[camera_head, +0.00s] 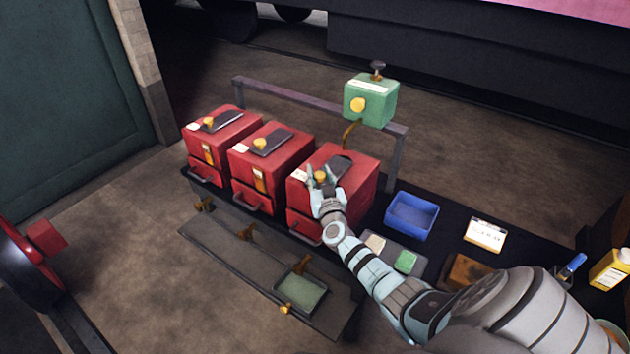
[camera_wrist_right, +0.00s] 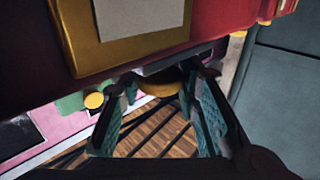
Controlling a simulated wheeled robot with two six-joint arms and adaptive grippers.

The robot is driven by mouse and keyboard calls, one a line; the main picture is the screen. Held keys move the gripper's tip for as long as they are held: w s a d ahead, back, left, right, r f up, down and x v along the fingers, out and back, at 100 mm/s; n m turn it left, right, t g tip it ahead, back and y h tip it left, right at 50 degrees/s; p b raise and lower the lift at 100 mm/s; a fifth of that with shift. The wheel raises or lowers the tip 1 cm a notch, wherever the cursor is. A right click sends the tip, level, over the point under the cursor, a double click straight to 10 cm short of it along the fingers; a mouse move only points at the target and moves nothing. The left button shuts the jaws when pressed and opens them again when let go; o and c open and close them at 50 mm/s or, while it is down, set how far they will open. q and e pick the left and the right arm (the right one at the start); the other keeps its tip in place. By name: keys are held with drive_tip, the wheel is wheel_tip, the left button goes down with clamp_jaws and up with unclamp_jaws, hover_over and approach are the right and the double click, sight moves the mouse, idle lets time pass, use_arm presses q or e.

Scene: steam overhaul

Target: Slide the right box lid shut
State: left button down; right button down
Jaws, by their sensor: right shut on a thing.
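The right red box (camera_head: 350,180) is the last of the red boxes in a row. A dark lid (camera_head: 342,164) lies on its top, partly hidden by my gripper. A small brass knob (camera_head: 320,176) shows at the front of the top. My right gripper (camera_head: 322,181) is at this knob, and its fingers are closed around it. In the right wrist view my right gripper (camera_wrist_right: 168,82) has a brass piece (camera_wrist_right: 160,90) between its fingertips, just below a dark red face. How far the lid covers the opening is hard to tell. My left gripper is not in view.
Two similar red boxes (camera_head: 270,165) (camera_head: 222,141) stand to the left. A green box (camera_head: 372,102) is behind, by a metal rail (camera_head: 300,99). A blue bin (camera_head: 411,218) and a white card (camera_head: 485,234) are to the right. A step (camera_head: 230,250) runs in front.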

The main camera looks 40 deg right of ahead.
drive_tip(key=c, duration=1.2)
unclamp_jaws()
drive_tip(key=v, duration=1.2)
drive_tip(key=shift+a, duration=0.1)
drive_tip(key=shift+f, duration=0.15)
